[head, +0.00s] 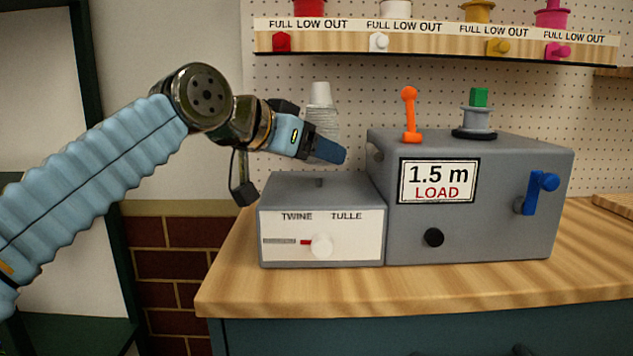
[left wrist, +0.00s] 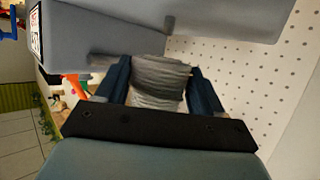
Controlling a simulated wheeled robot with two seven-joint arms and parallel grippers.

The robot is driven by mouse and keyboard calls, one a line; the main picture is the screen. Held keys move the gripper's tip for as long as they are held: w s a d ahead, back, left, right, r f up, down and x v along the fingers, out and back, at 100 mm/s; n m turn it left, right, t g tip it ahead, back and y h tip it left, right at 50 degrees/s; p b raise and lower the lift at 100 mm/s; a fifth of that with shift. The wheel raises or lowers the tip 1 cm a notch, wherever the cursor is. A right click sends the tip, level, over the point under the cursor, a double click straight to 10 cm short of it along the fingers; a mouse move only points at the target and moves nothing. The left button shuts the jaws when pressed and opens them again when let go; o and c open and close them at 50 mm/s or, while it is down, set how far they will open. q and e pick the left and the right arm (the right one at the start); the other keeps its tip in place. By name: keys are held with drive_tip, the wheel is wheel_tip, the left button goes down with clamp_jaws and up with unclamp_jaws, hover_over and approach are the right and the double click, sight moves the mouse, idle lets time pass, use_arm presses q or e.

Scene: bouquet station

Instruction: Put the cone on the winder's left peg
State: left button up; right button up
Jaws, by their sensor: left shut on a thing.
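The cone (head: 319,97) is grey and ribbed with a white tip, and it stands about upright in the head view. My left gripper (head: 326,149) is shut on it, with fingers across its lower part. In the left wrist view the cone (left wrist: 160,85) sits between the two fingers. The winder (head: 470,239) is a grey machine with a lower box (head: 276,193) on its left side. A short peg (head: 319,182) stands on that lower box. The cone is above the peg in the head view, with a visible gap. Its base is partly hidden by the fingers.
The winder's taller right body carries an orange lever (head: 409,115), a grey spool with a green top (head: 479,115), a blue crank (head: 538,190) and a "1.5 m LOAD" display (head: 437,181). A selector knob (head: 321,246) is on the lower box. A shelf (head: 440,45) of spools hangs behind.

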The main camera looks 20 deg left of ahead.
sight(313, 189)
use_arm(q)
drive_tip(key=shift+f+b, duration=0.45)
drive_tip(key=shift+f, duration=1.35)
drive_tip(key=shift+f, duration=0.15)
drive_tip(key=o, duration=1.1)
drive_tip(key=shift+a+r, duration=0.1)
drive_tip(key=shift+r, duration=0.25)
drive_tip(key=v, duration=1.2)
drive_tip(key=shift+f, duration=0.2)
